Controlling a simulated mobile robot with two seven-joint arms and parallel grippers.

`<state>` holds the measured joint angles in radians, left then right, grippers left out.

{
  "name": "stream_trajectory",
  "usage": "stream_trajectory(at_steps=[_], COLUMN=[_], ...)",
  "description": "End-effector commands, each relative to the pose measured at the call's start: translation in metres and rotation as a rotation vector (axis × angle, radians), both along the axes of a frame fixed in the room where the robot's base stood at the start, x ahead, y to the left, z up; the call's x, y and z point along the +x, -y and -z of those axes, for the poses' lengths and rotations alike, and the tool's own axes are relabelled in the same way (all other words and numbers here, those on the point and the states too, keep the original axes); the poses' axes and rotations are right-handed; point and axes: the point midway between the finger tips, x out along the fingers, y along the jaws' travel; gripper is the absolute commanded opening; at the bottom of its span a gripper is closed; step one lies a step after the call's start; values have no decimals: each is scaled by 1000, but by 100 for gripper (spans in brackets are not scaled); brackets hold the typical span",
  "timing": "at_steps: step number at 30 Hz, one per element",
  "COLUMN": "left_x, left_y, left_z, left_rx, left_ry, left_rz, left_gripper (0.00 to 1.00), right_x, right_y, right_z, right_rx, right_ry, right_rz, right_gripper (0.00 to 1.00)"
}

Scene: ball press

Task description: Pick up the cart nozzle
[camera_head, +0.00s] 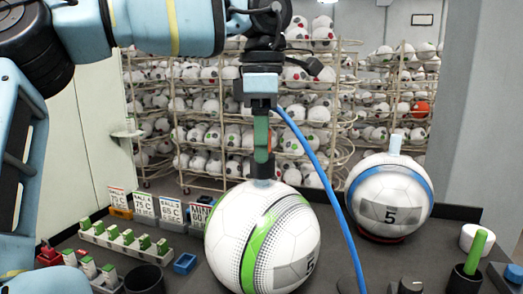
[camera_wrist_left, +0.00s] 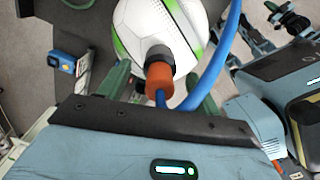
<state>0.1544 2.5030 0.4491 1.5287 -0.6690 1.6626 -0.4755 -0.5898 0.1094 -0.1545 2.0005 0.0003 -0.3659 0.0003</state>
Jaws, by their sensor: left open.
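The nozzle shows in the left wrist view as an orange body (camera_wrist_left: 159,76) with a dark grey collar, and a blue hose (camera_wrist_left: 226,50) runs from it. It stands over a white ball with green stripes (camera_head: 250,240), which also shows in the left wrist view (camera_wrist_left: 172,25). My left gripper (camera_head: 262,145) points down above this ball. Its green fingers are open, one on each side of the nozzle in the left wrist view (camera_wrist_left: 160,92). I cannot tell whether they touch it. In the head view the fingers mostly hide the nozzle. My right gripper is not in view.
A second ball with blue stripes (camera_head: 390,200) sits at the right with a pale piece on top. Labelled cards (camera_head: 144,205) and green-topped pieces (camera_head: 128,237) stand at the left. A dark cup holding a green stick (camera_head: 475,252) is at the right. Wire racks of balls stand behind.

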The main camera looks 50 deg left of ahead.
Motion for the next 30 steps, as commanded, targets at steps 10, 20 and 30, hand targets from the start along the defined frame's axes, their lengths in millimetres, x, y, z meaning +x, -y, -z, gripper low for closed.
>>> stream_trajectory(at_steps=[10, 20, 30], left_x=[0, 0, 0], left_y=[0, 0, 0], left_z=[19, 18, 18], left_rx=[1, 1, 1], left_ry=[-1, -1, 1], left_rz=[-1, -1, -1], left_gripper=[64, 33, 16], right_x=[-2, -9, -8], right_y=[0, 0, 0], right_z=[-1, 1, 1], right_rx=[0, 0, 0], right_ry=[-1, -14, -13], right_rz=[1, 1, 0], right_gripper=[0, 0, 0])
